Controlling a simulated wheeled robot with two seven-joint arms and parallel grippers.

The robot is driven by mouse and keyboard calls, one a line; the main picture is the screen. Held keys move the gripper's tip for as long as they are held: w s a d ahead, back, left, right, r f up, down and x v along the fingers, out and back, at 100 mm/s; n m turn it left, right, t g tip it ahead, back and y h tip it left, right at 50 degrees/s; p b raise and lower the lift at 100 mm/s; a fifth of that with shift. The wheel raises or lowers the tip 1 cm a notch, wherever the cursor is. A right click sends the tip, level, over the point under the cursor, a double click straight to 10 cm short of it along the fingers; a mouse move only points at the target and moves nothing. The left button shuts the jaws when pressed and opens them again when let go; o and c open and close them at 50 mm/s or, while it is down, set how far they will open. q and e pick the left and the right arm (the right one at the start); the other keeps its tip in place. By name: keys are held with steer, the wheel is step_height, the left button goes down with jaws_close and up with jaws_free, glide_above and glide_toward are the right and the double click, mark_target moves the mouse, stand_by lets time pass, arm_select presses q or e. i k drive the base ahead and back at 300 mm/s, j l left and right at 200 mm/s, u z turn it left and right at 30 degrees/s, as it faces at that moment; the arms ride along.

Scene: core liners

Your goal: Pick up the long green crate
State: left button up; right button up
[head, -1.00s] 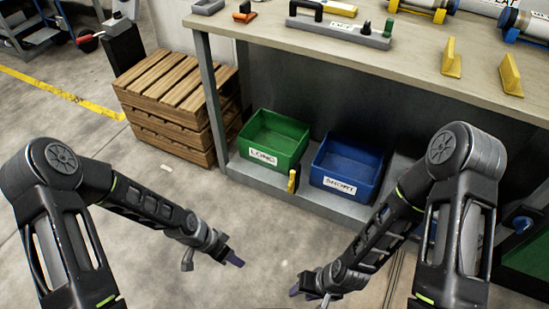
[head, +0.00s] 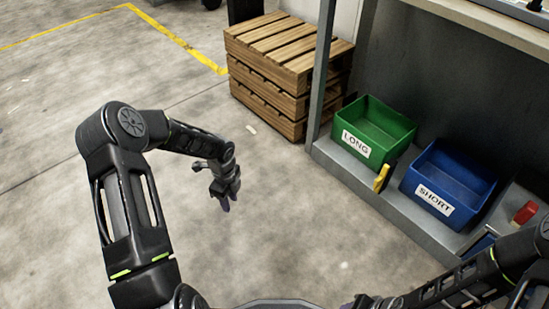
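The green crate (head: 396,128), with a white label reading LONG, sits on the low grey shelf (head: 350,175) under the workbench. It looks empty. My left gripper (head: 226,205) hangs over bare floor to the left of the crate, well apart from it, and holds nothing that I can see. Its fingers point down, and their gap is too small to judge. My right arm (head: 465,285) comes in at the lower right. Its gripper (head: 362,300) shows only partly at the bottom edge, and its fingers cannot be made out.
A blue crate (head: 440,195) labelled SHORT stands right of the green one. A small yellow piece (head: 382,178) stands between them at the shelf front. A bench leg (head: 322,75) rises left of the green crate, beside stacked wooden pallets (head: 285,70). The floor in front is clear.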

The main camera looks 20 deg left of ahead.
mark_target(371, 130)
steer(key=i+l+z, duration=0.15)
steer(key=i+z, duration=0.5)
steer(key=i, duration=0.15)
steer(key=i+j+z, duration=0.3)
steer(key=i+j, duration=0.15)
